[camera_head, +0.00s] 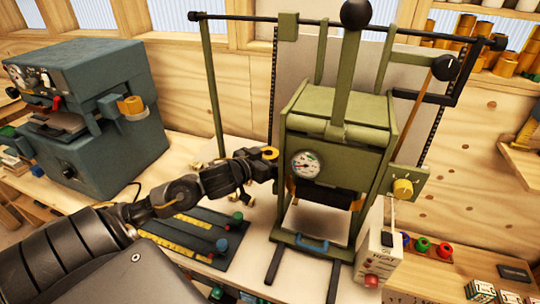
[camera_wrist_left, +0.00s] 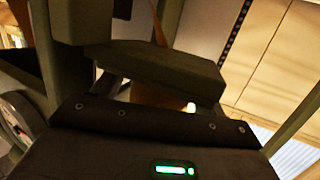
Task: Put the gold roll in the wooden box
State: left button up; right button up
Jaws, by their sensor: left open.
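My left gripper (camera_head: 272,168) reaches the left side of the olive-green press (camera_head: 340,120) and is open; its fingertips are hard to make out. A small gold ring-like piece (camera_head: 270,152) shows just above it; I cannot tell whether it is the gold roll. In the left wrist view, a gold-brown surface (camera_wrist_left: 158,96) shows behind an olive bar (camera_wrist_left: 150,68), partly hidden. The dark body with a green light (camera_wrist_left: 175,170) fills the lower part of that view. I cannot clearly pick out the wooden box. My right gripper is not in view.
A blue-grey machine (camera_head: 85,110) holding a gold roll (camera_head: 131,105) stands on the left. Gold spools (camera_head: 505,62) fill shelves at upper right. A dark panel with yellow strips (camera_head: 195,232) lies under my arm. A white HEAT box (camera_head: 379,262) stands right of the press.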

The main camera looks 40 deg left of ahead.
pick_arm(q)
jog(key=shift+f+b, duration=0.1)
jog(key=shift+b, duration=0.25)
jog(key=s+r+p, duration=0.2)
jog(key=s+p, duration=0.1)
jog(key=s, duration=0.7)
jog(key=shift+s+a, duration=0.35)
